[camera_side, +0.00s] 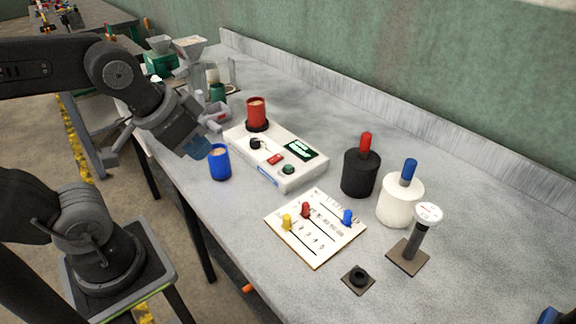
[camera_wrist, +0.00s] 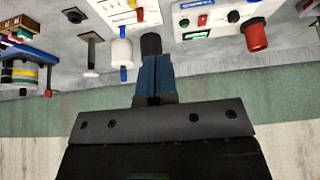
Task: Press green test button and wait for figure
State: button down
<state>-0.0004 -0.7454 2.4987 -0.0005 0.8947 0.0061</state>
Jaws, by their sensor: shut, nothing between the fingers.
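The white tester (camera_side: 250,165) stands on the grey bench, with a small green button (camera_side: 288,169) at its near right end. A red button (camera_side: 275,159), a black knob (camera_side: 256,143) and a dark display (camera_side: 300,150) with unreadable green text are also on its top. A red cup (camera_side: 257,112) stands at its far end. The green button also shows in the wrist view (camera_wrist: 184,23), uncovered. My gripper (camera_side: 200,148) is left of the tester, apart from the button, near the blue cup. In the wrist view its blue fingers (camera_wrist: 153,75) are together and empty.
A blue cup (camera_side: 220,163) stands beside the tester. Free bench lies behind the tester, towards the wall.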

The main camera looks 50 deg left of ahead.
jog(key=w+a+f+m+t, duration=0.2)
jog(key=w+m, duration=0.2)
jog(key=w, duration=1)
jog(key=m+t+y, duration=0.1)
jog(key=m+t, duration=0.1)
jog(key=m, duration=0.2)
send_over(289, 168)
notch_tip(289, 168, down, 5)
jog(key=shift+w+f, duration=0.1)
jog(key=shift+f, duration=0.1)
jog(key=shift+f, duration=4.4)
jog(key=shift+f, duration=0.4)
jog(key=shift+f, duration=0.45)
jog(key=shift+r, duration=0.85)
